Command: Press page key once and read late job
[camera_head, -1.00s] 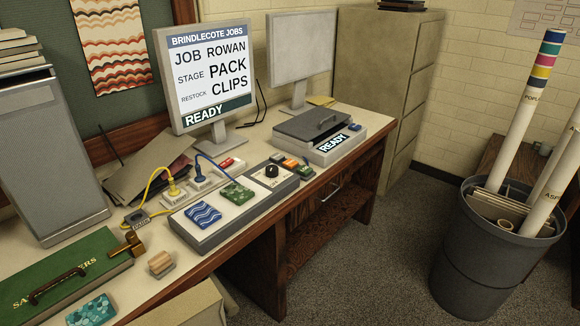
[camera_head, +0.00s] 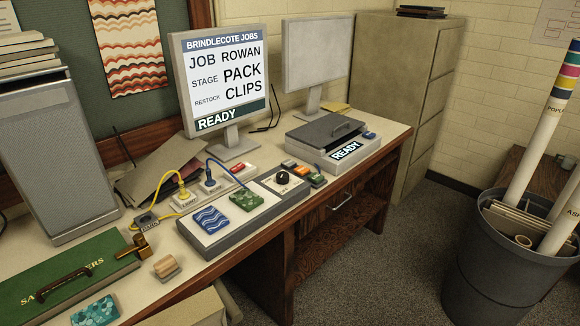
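The lit monitor (camera_head: 222,75) stands at the back of the desk. Its screen reads "BRINDLECOTE JOBS", "JOB ROWAN", "STAGE PACK", "RESTOCK CLIPS" and "READY". In front of it is a grey panel (camera_head: 231,230) with a blue wave-pattern tile (camera_head: 210,220), a green tile (camera_head: 246,200) and a black knob (camera_head: 283,177). A red key (camera_head: 243,168) sits behind the panel. Small orange (camera_head: 289,164) and green (camera_head: 317,180) keys sit right of it. No label naming a page key is legible to me. My gripper is not in view.
A grey lidded device (camera_head: 328,140) with a "READY" display sits at the desk's right. A blank monitor (camera_head: 316,55) stands behind it. Yellow and blue cords run to sockets (camera_head: 186,203). A green box (camera_head: 70,280) lies front left; a bin of tubes (camera_head: 500,270) stands right.

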